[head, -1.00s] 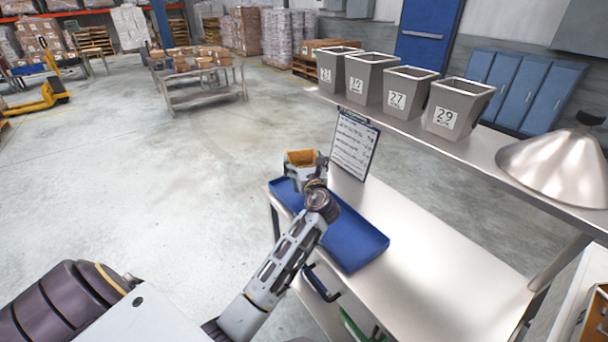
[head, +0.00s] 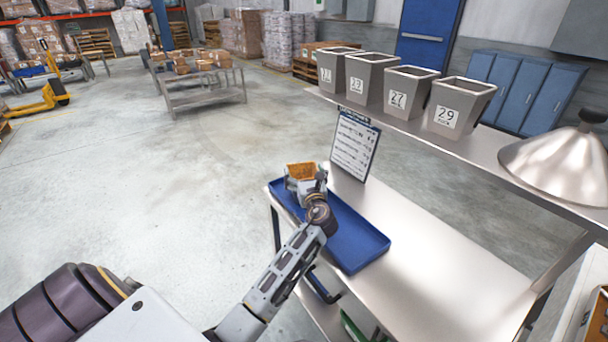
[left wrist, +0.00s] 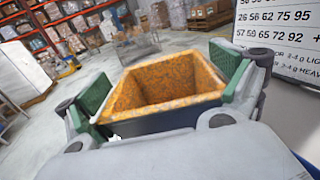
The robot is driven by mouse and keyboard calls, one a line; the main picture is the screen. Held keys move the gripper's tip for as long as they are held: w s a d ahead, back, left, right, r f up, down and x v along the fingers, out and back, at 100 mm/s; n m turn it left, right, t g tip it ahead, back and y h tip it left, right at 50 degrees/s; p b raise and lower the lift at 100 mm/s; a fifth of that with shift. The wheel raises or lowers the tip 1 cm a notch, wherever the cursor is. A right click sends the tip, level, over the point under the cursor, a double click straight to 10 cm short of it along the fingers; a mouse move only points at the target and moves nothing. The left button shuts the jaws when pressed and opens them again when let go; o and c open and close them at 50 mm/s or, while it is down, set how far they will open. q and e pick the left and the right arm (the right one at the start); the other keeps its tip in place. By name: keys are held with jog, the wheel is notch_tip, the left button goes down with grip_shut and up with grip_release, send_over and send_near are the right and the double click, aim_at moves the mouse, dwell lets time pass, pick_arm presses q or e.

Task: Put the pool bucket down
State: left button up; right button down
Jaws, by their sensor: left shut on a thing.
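The pool bucket (head: 302,171) has a speckled orange inside and dark outer walls; it also shows large in the left wrist view (left wrist: 165,90). My left gripper (head: 304,182) is shut on it, with a green-padded finger on each side of the bucket in the left wrist view (left wrist: 165,105). The bucket is upright over the far left end of a blue tray (head: 350,245) on the steel bench. I cannot tell whether its base touches the tray. My right gripper is not in view.
A sign board (head: 355,147) stands close behind the bucket. Several grey numbered bins (head: 460,108) and a metal cone (head: 560,165) stand on the raised shelf (head: 490,148). The steel bench (head: 430,250) is clear right of the tray.

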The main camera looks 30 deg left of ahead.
pick_arm(q)
jog(key=o, duration=1)
jog(key=shift+f, duration=0.1)
jog(key=shift+o, duration=0.2)
jog(key=shift+s, duration=0.1)
jog(key=v, duration=1.2)
jog(key=shift+r, duration=0.2)
